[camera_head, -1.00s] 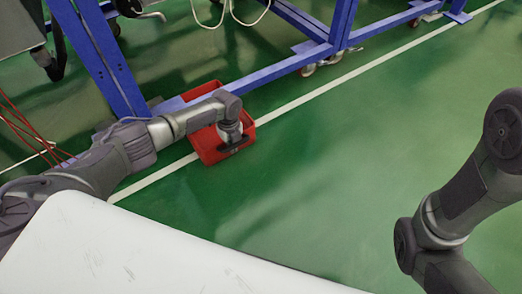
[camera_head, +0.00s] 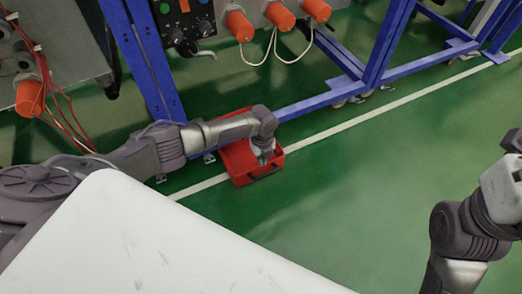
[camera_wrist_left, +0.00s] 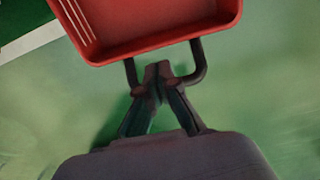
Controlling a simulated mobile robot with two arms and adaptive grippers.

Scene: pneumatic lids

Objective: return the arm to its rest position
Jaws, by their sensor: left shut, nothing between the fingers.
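My left gripper (camera_head: 264,158) hangs at the front part of a red crate (camera_head: 238,160) in the head view. In the left wrist view its two fingers (camera_wrist_left: 160,72) meet at the tips and hold nothing. The crate's red wall (camera_wrist_left: 150,42) shows just beyond the fingertips there. A dark handle (camera_wrist_left: 200,62) loops out from the crate on both sides of the fingertips; I cannot tell whether they touch it. My right arm (camera_head: 468,232) shows at the right edge of the head view, but its gripper is out of the picture.
A blue frame (camera_head: 335,95) stands behind the crate. A panel with orange caps (camera_head: 239,26), cables and red wires is at the upper left. A white line (camera_head: 350,122) crosses the green floor (camera_head: 350,200), which is clear in the middle.

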